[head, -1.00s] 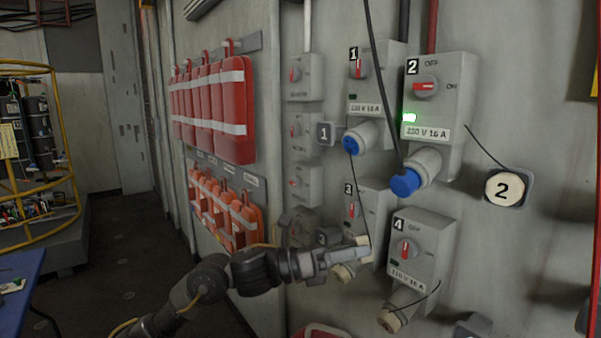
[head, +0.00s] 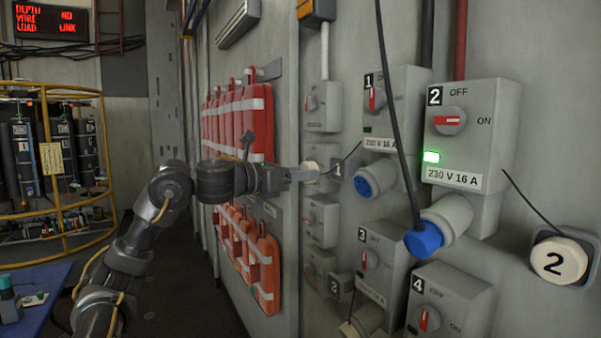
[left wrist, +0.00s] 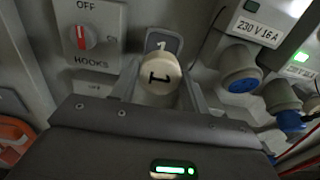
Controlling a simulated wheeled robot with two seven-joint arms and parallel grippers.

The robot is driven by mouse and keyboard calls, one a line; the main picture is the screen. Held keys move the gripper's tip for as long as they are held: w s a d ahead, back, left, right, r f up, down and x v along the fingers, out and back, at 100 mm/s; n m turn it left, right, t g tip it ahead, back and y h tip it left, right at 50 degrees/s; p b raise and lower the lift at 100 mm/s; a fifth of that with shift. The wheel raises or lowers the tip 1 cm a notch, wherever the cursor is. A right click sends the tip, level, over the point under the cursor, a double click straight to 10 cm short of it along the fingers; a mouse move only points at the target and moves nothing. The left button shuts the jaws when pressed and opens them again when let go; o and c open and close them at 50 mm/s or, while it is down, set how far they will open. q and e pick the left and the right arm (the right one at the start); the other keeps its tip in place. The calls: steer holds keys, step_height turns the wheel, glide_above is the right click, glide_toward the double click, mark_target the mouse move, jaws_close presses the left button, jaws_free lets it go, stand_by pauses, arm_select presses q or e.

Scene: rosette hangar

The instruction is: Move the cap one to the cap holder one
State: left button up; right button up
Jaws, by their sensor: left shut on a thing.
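Cap one (left wrist: 159,72) is a cream round cap with a black 1, seen between the fingers of my left gripper (head: 305,174) in the left wrist view. The gripper is shut on it. In the head view the cap (head: 313,166) shows partly behind the fingertips, with a thin black cord running up to the right. Cap holder one (head: 337,170) is a small grey plate marked 1 on the wall beside socket one. It also shows just behind the cap in the left wrist view (left wrist: 165,42). I cannot tell whether cap and holder touch. My right gripper is not in view.
Socket one (head: 375,178) is uncapped and blue inside. A blue plug (head: 424,240) on a black cable sits in socket two. Small switch boxes (head: 322,107) stand close around the gripper. Red bags (head: 252,125) hang to the left.

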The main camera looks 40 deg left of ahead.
mark_target(338, 168)
arm_select(q)
steer(key=p+x, duration=0.1)
steer(key=x, duration=0.2)
steer(key=shift+w+d+r+p, duration=0.1)
steer(key=shift+d+r+p, duration=0.05)
steer(key=shift+d+p, duration=0.15)
steer(key=p+x, duration=0.1)
steer(key=x, duration=0.1)
steer(key=shift+w, duration=0.35)
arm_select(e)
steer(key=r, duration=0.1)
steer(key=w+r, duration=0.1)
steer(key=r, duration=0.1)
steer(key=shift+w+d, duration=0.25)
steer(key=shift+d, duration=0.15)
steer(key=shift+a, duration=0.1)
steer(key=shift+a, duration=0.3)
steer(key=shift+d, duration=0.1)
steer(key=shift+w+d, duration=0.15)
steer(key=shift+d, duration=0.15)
arm_select(q)
steer(key=shift+w+d+p, duration=0.1)
steer(key=shift+w+p, duration=0.25)
steer(key=shift+w, duration=0.05)
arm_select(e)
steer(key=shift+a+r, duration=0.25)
